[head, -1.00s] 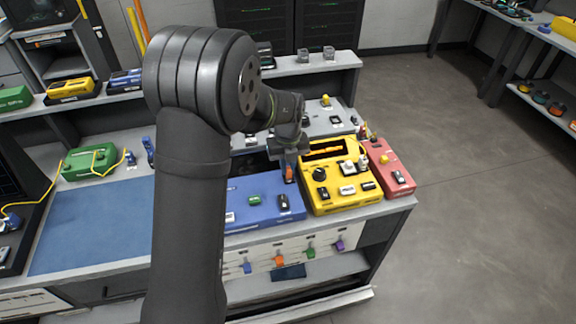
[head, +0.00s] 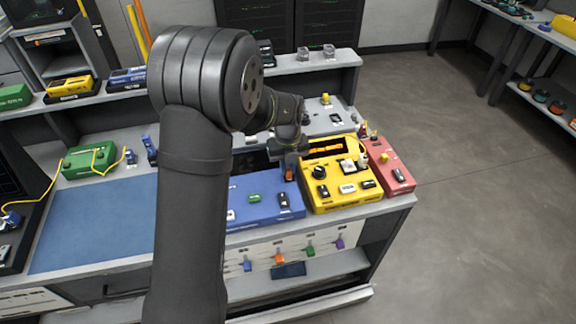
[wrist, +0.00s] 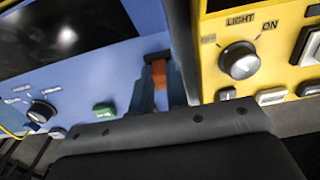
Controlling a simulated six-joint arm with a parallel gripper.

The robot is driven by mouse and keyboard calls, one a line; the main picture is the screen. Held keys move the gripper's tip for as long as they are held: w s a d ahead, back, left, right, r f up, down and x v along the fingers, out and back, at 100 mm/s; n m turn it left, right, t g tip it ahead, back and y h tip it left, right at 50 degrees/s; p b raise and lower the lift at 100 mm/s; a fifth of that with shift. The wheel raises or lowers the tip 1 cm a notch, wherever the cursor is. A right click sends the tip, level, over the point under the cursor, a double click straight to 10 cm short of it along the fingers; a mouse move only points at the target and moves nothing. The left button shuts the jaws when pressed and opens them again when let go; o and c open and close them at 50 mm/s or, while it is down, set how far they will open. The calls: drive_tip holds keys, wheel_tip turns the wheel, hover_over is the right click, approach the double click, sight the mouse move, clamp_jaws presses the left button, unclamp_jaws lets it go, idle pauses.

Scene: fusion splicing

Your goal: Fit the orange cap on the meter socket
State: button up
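The orange cap (wrist: 160,76) is between the two fingers of my gripper (wrist: 159,88), which look closed on its sides. In the head view the orange cap (head: 289,174) shows small below my gripper (head: 288,160), at the right end of the blue meter (head: 262,204). In the wrist view the blue meter (wrist: 85,82) lies beneath and to the left. A dark piece (wrist: 157,57) shows just beyond the cap; I cannot tell whether it is the socket or whether the cap touches it.
A yellow light unit (head: 340,198) with a black knob (wrist: 240,61) stands close on the right. A red box (head: 391,170) is beyond it. A green button (wrist: 104,110) and a black dial (wrist: 41,111) are on the meter. The blue mat (head: 90,225) at left is clear.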

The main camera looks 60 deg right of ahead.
drive_tip(key=o, duration=0.4)
drive_tip(key=shift+o, duration=0.2)
drive_tip(key=shift+r, duration=0.1)
wheel_tip(320, 180, up, 17)
drive_tip(key=shift+r, duration=0.15)
idle(0.3)
wheel_tip(320, 180, down, 17)
drive_tip(key=shift+f, duration=0.2)
drive_tip(key=shift+r, duration=0.15)
idle(0.5)
